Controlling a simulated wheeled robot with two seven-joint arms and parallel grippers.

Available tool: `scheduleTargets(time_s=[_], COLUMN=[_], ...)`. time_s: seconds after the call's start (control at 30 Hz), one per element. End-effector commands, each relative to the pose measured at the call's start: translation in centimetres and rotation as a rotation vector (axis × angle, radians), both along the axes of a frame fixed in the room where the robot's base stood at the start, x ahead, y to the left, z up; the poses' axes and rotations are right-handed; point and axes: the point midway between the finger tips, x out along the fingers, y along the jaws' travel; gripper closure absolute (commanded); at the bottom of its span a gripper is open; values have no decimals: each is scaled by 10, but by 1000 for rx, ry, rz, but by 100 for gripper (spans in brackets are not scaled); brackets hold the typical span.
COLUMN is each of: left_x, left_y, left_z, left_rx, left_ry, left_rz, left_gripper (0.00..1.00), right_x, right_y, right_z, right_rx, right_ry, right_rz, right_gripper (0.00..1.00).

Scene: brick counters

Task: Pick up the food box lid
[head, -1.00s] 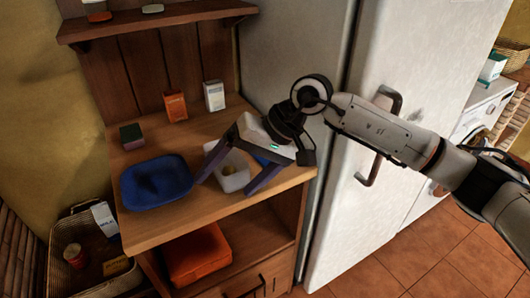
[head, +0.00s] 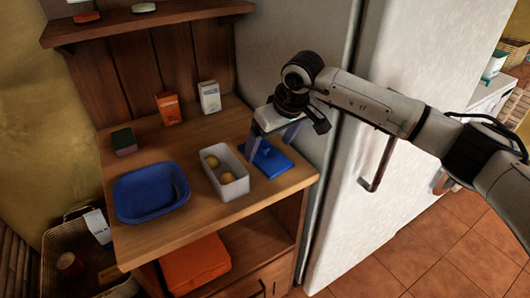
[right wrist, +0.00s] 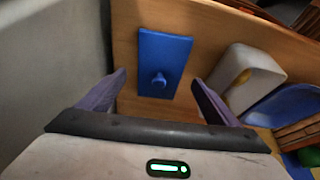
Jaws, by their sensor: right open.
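The blue food box lid (head: 266,160) lies flat on the wooden counter, with a small round knob on top. It also shows in the right wrist view (right wrist: 164,55), between and beyond my fingertips. The white food box (head: 237,186) stands open just left of the lid with yellow round items (head: 227,177) inside. My right gripper (head: 270,146) is open and empty, above the back part of the lid. Its two purple fingers show in the right wrist view (right wrist: 158,82), one to each side of the lid's near end, not touching it visibly. My left gripper is not seen.
A blue basin (head: 124,206) sits left of the white box. A sponge (head: 124,142), an orange carton (head: 170,109) and a white carton (head: 209,97) stand at the back. The fridge (head: 350,100) rises close on the right. An orange box (head: 196,264) is on the shelf below.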

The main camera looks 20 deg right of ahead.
Motion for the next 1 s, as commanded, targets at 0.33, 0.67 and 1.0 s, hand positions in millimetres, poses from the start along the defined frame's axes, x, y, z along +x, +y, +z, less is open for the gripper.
scheduleTargets(time_s=[0.33, 0.67, 1.0], left_x=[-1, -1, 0], left_y=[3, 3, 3], left_z=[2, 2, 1], left_rx=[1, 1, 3], left_ry=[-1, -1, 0], left_rz=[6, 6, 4], left_gripper=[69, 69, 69], right_x=[10, 10, 10], right_y=[3, 3, 3], right_z=[-23, -23, -18], right_rx=[2, 1, 1], right_ry=[0, 0, -2], right_rz=[-1, -1, -1], right_gripper=[16, 53, 59])
